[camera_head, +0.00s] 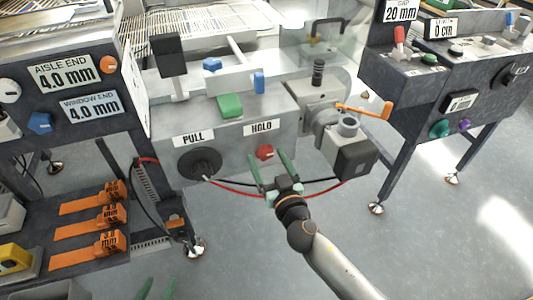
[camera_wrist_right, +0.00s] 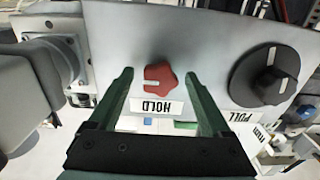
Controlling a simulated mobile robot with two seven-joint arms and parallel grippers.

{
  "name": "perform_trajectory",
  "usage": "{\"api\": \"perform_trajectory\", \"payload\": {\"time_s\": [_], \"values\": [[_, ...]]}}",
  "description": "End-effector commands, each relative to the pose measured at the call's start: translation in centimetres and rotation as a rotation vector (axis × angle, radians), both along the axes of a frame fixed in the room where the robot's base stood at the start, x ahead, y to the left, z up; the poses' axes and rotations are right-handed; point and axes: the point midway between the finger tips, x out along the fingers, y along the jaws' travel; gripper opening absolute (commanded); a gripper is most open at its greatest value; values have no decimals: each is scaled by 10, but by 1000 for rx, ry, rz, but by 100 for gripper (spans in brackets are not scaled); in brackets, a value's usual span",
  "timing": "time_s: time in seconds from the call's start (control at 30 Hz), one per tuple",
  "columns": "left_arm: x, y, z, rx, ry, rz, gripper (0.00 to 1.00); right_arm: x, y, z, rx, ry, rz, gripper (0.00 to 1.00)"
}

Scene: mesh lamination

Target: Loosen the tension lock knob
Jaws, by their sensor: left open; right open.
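A red lobed knob (camera_head: 264,152) sits on the front of the grey machine housing by the HOLD label (camera_head: 262,128). My right gripper (camera_head: 270,168) is open in front of and slightly below it. In the right wrist view the red knob (camera_wrist_right: 165,84) appears between the open green fingers (camera_wrist_right: 161,100), nearer the left finger, with no visible contact. A white mark shows on the knob's left side there. My left gripper (camera_head: 156,289) is at the bottom edge, fingers apart, away from the knob.
A large black knob (camera_head: 199,164) by the PULL label (camera_head: 193,138) is left of the red knob. A grey motor block (camera_head: 355,157) and orange lever (camera_head: 364,110) stand to the right. Red and black cables (camera_head: 235,190) run below. Orange tagged pieces (camera_head: 97,243) lie on the lower left shelf.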

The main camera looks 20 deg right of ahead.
Motion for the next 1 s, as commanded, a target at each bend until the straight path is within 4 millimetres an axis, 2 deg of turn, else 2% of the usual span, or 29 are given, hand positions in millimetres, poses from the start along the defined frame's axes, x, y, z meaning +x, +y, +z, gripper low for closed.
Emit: {"api": "perform_trajectory", "payload": {"time_s": [0.27,1.0], "values": [[-2,0,-4,0,12,0,52,0,0,0,-1,0,0,81],[0,-2,2,-6,-6,-1,52,0,0,0,-1,-1,0,0]]}}
